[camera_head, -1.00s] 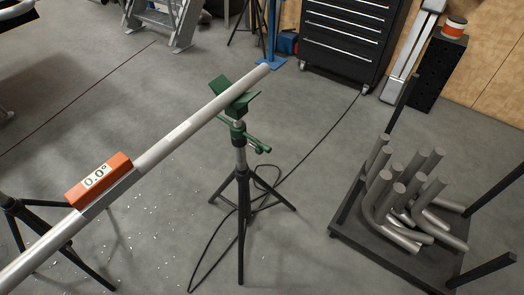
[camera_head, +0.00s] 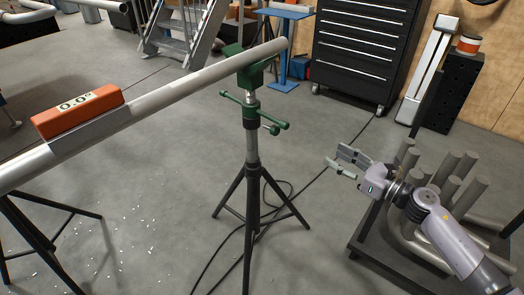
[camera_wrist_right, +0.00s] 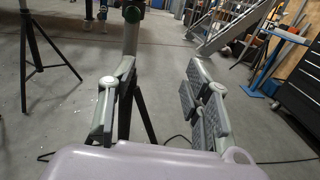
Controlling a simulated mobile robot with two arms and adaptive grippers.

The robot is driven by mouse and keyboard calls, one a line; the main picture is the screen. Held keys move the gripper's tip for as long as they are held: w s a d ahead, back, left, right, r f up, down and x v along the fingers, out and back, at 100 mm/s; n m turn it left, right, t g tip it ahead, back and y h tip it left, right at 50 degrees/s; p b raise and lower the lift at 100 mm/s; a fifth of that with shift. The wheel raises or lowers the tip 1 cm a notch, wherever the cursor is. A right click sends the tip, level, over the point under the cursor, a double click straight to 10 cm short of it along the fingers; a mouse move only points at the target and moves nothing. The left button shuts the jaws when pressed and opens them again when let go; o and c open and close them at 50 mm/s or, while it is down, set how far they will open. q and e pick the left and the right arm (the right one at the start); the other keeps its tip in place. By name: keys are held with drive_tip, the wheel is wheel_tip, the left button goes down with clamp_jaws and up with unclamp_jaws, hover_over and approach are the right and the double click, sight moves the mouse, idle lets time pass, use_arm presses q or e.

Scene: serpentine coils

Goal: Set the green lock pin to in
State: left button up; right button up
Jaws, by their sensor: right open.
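A black tripod stand with a green head (camera_head: 257,70) carries a long grey pipe (camera_head: 190,88). Below the head is a green collar with a crossbar (camera_head: 262,112) and a small green knob or pin (camera_head: 271,130); I cannot tell which piece is the lock pin or whether it is in. My right gripper (camera_head: 344,166) is open and empty, to the right of the stand and apart from it. In the right wrist view its open fingers (camera_wrist_right: 158,100) face the stand's post (camera_wrist_right: 131,38), with part of the green collar (camera_wrist_right: 133,12) at the top edge. My left gripper is not in view.
An orange level reading 0.0° (camera_head: 78,110) sits on the pipe. A dark cart (camera_head: 385,258) of bent pipes stands under my right arm. A black cable (camera_head: 318,180) lies on the floor. A tool cabinet (camera_head: 362,55) stands behind; the floor between gripper and stand is otherwise clear.

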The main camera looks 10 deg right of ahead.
sight(278, 132)
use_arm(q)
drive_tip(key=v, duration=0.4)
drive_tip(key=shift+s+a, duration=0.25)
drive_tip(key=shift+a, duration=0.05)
use_arm(e)
drive_tip(key=w+a+n, duration=0.1)
drive_tip(key=w+a, duration=0.3)
drive_tip(key=w+a+r+n+y, duration=0.1)
drive_tip(key=w+a+n, duration=0.1)
drive_tip(key=w+a, duration=0.2)
drive_tip(key=w+a+r+n+g, duration=0.1)
drive_tip(key=w+a+n, duration=0.1)
drive_tip(key=w+a, duration=0.2)
drive_tip(key=shift+w+a+r+y, duration=0.15)
drive_tip(key=shift+a+y, duration=0.05)
drive_tip(key=shift+a, duration=0.4)
drive_tip(key=shift+w+a+r+y, duration=0.1)
drive_tip(key=shift+a+y, duration=0.1)
drive_tip(key=shift+a, duration=0.4)
clamp_jaws()
